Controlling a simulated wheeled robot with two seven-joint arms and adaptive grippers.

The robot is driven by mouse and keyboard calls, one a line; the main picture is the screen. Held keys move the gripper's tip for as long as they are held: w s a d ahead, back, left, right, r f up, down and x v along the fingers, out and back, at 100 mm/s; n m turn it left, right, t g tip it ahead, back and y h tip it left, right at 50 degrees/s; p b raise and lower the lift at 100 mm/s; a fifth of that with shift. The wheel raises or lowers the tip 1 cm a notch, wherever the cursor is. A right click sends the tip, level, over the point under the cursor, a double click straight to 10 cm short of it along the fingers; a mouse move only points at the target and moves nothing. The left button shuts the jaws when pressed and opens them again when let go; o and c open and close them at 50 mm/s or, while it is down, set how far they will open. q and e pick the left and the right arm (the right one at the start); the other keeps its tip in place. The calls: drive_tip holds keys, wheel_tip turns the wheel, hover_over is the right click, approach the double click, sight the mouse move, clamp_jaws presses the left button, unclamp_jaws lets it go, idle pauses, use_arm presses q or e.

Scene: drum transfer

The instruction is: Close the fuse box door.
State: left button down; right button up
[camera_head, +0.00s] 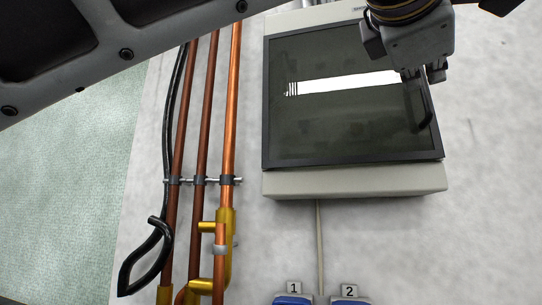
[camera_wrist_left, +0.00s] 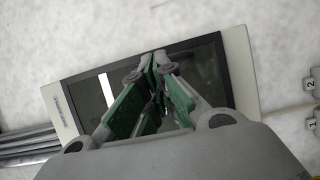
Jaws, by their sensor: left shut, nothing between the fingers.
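The fuse box (camera_head: 340,181) is a cream box on the wall in the head view. Its door (camera_head: 340,125) is a dark tinted pane in a dark frame. The door lies over the box front and looks flat against it; I cannot tell if a small gap is left. My right gripper is not in view.
Copper pipes (camera_head: 204,130) and a black cable (camera_head: 147,262) run down the wall left of the box. A thin grey conduit (camera_head: 319,240) drops from the box to blue sockets marked 1 (camera_head: 292,300) and 2 (camera_head: 349,300). The wall right of the box is clear.

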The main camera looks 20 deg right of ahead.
use_arm(q)
drive_tip(key=s+d+b+v, duration=0.1)
drive_tip(key=b+v, duration=0.1)
drive_tip(key=v, duration=0.8)
drive_tip(key=shift+s+b, duration=0.4)
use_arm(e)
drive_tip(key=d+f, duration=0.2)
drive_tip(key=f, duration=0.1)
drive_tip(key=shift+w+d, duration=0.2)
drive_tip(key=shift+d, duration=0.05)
use_arm(q)
drive_tip(key=shift+s, duration=0.1)
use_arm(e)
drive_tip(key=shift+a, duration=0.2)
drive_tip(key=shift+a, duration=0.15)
